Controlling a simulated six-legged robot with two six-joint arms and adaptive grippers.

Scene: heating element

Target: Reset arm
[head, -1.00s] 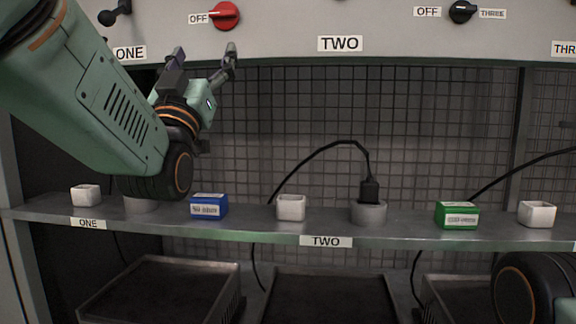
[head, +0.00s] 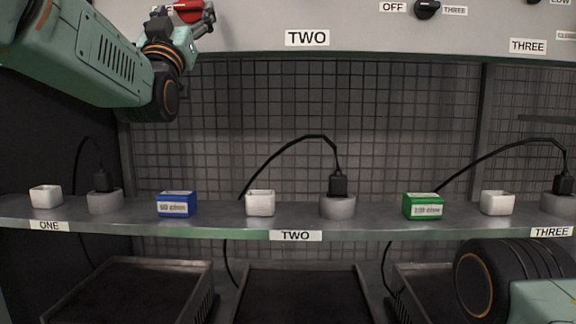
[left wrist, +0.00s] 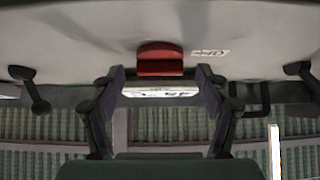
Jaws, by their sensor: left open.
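My left arm comes in from the left in the head view. Its gripper (head: 184,16) is raised in front of the upper panel (head: 240,28), well above the shelf. The gripper is open and holds nothing visible. In the left wrist view, the open fingers (left wrist: 160,88) frame a red knob (left wrist: 160,62) and a white label (left wrist: 160,92) on the panel. The red knob also shows partly behind the gripper in the head view (head: 188,11). Contact with the knob cannot be told. Part of my right arm shows at the lower right; its gripper is out of view.
A shelf (head: 365,233) holds white cups, a blue box (head: 176,204), a green box (head: 423,206) and round sockets with black plugs (head: 338,186). Dark trays (head: 128,290) lie below. A black knob (head: 427,9) sits on the panel. A wire grid stands behind the shelf.

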